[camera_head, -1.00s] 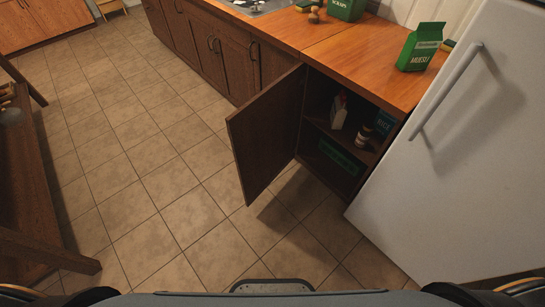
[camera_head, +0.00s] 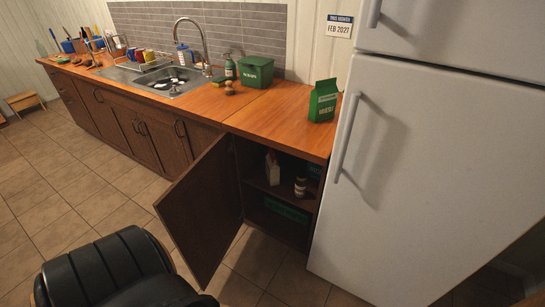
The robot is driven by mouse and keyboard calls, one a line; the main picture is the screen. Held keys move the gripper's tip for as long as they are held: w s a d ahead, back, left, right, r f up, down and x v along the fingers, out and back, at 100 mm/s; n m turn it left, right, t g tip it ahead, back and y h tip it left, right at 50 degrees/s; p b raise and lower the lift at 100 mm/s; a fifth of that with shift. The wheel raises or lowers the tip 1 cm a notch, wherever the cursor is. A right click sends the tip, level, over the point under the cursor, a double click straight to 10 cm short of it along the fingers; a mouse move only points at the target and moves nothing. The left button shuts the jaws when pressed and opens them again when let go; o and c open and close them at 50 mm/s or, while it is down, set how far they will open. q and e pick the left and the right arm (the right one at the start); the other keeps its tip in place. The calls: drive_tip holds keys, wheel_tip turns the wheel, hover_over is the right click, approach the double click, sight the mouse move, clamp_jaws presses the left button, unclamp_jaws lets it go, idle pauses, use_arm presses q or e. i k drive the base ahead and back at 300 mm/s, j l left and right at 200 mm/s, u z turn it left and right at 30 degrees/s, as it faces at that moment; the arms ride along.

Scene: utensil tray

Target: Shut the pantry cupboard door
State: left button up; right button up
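The pantry cupboard door (camera_head: 204,207) is dark wood and stands wide open, swung out from its left side into the room. The pantry cupboard (camera_head: 247,208) is under the counter, left of the fridge. Inside, a pale bottle (camera_head: 272,168) and a dark jar (camera_head: 300,187) with a light label stand on the shelf, and a green box (camera_head: 287,209) lies below. Neither of my grippers shows.
The white fridge (camera_head: 430,165) stands close on the cupboard's right. The wooden counter (camera_head: 278,112) bears a green muesli packet (camera_head: 323,100), a green bin (camera_head: 256,72) and a sink (camera_head: 170,82). Tiled floor (camera_head: 60,190) lies clear left of the door.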

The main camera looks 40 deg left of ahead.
sight(201, 211)
drive_tip(key=k+j, duration=0.1)
drive_tip(key=j, duration=0.9)
drive_tip(key=k+j, duration=0.15)
drive_tip(key=j, duration=0.3)
drive_tip(key=j+z, duration=0.1)
drive_tip(key=j, duration=0.4)
drive_tip(key=k+j, duration=0.15)
drive_tip(key=j, duration=0.35)
drive_tip(key=k+j, duration=0.1)
drive_tip(key=j, duration=0.4)
drive_tip(key=k+j, duration=0.1)
drive_tip(key=j, duration=0.35)
drive_tip(key=k+j, duration=0.1)
drive_tip(key=j, duration=0.4)
drive_tip(key=i+z, duration=0.05)
